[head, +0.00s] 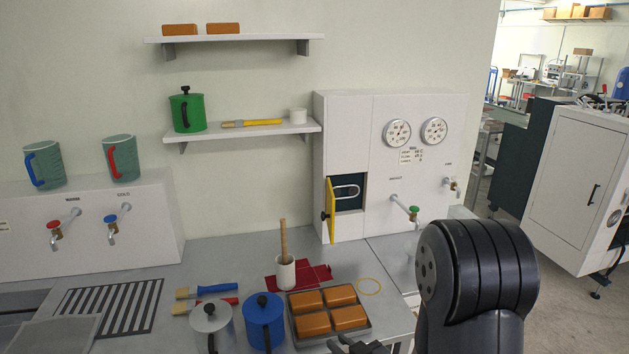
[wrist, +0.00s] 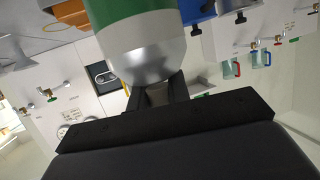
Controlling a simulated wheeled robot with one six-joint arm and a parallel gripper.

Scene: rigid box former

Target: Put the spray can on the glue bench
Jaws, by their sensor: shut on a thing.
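A cylinder with a green body and silver end, apparently the spray can (wrist: 148,50), fills the upper middle of the wrist view. My gripper (wrist: 158,95) is shut on it at its silver end, with a dark finger on each side. The can's far end is cut off by the frame. In the head view, only a dark bit of my gripper (head: 357,346) shows at the bottom edge, and I cannot make out the can there. The grey bench (head: 215,262) with pots and brushes looks like the glue bench; no label shows.
On the bench stand a blue pot (head: 263,320), a grey pot (head: 211,325), a tray of orange blocks (head: 328,312), a white cup with a stick (head: 285,272) and brushes (head: 207,291). A small yellow door (head: 331,212) stands open. Bare bench lies behind the brushes.

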